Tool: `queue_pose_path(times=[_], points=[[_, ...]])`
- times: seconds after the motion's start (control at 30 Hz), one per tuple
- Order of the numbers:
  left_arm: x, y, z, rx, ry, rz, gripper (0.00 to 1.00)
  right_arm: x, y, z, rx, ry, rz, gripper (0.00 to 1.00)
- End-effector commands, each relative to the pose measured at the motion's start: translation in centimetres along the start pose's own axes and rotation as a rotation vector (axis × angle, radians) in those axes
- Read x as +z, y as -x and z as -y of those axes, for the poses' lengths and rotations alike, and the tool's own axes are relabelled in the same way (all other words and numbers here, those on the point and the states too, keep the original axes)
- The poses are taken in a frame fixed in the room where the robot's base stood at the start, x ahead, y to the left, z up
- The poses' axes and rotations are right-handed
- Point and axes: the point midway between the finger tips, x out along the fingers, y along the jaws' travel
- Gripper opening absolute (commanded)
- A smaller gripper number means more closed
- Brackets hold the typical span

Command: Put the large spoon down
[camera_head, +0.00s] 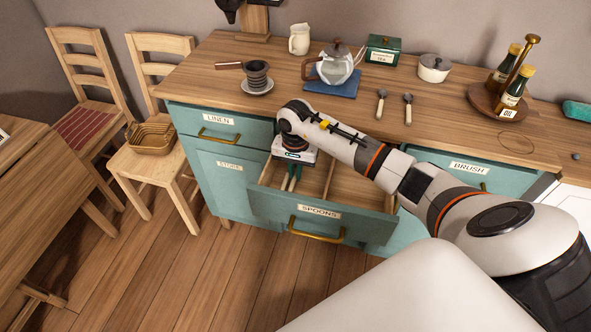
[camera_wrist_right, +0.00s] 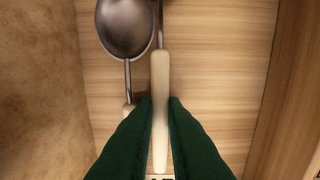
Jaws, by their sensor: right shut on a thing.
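My right gripper (camera_head: 291,178) reaches down into the left compartment of the open drawer (camera_head: 362,224) labelled SPOONS. In the right wrist view its dark green fingers (camera_wrist_right: 160,104) are shut on the cream handle of a spoon, the large spoon (camera_wrist_right: 160,75) by the task's name. Its metal neck runs up past the top edge, so its bowl is out of view. A second spoon (camera_wrist_right: 124,28), with a round metal bowl and a cream handle, lies just left of it on the wooden drawer bottom. Whether the held spoon touches the bottom, I cannot tell. My left gripper is not in view.
Two spoons (camera_head: 381,103) (camera_head: 407,109) lie on the counter (camera_head: 300,108) above the drawer.

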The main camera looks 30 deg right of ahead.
Motion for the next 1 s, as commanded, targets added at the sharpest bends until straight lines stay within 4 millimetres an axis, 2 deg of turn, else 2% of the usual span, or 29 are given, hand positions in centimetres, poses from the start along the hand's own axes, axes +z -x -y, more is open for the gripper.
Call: queue_pose_path(times=[0.13, 0.17, 0.2, 0.57, 0.67, 1.0], points=[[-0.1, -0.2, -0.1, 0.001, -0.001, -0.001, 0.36, 0.0, -0.2, 0.0, 0.0, 0.0, 0.0, 0.0], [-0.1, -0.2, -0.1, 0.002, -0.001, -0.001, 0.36, 0.0, -0.1, 0.0, 0.0, 0.0, 0.0, 0.14], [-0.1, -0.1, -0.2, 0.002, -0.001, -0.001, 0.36, 0.0, -0.1, 0.0, 0.0, 0.0, 0.0, 0.2], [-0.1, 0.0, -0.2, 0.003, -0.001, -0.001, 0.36, 0.1, 0.4, 0.0, 0.001, 0.0, 0.001, 0.2], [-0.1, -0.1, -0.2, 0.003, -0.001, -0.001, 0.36, 0.2, 1.7, 0.0, 0.002, 0.001, 0.004, 0.2], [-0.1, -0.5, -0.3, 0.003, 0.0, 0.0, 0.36, 0.1, 8.8, 0.0, 0.002, 0.001, 0.004, 0.2]])
